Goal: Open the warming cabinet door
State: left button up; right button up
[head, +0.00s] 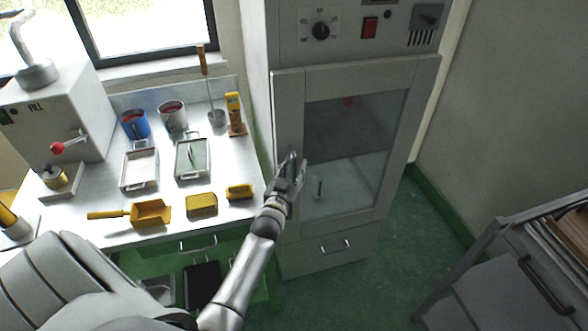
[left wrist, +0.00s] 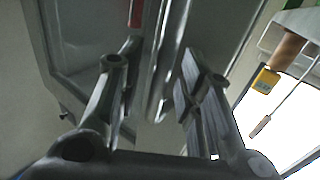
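The warming cabinet (head: 290,110) is tall and grey, with a control panel above a framed glass door (head: 345,150). The door looks shut. My left gripper (head: 292,168) is at the left side of the door frame and hides that part of it. In the left wrist view, its two fingers (left wrist: 155,95) are apart, with an upright metal bar (left wrist: 170,50), apparently the door handle, between them. I see no clear grip on the bar; whether a finger touches it is unclear. My right gripper is not in view.
Left of the cabinet, a metal bench (head: 100,225) holds trays, cups, yellow tools and a machine (head: 55,115). A drawer (head: 335,246) is below the door. A grey cart (head: 510,265) stands at the lower right. Green floor (head: 400,235) lies clear between cabinet and cart.

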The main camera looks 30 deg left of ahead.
pick_arm(q)
grip_shut()
dwell(0.4)
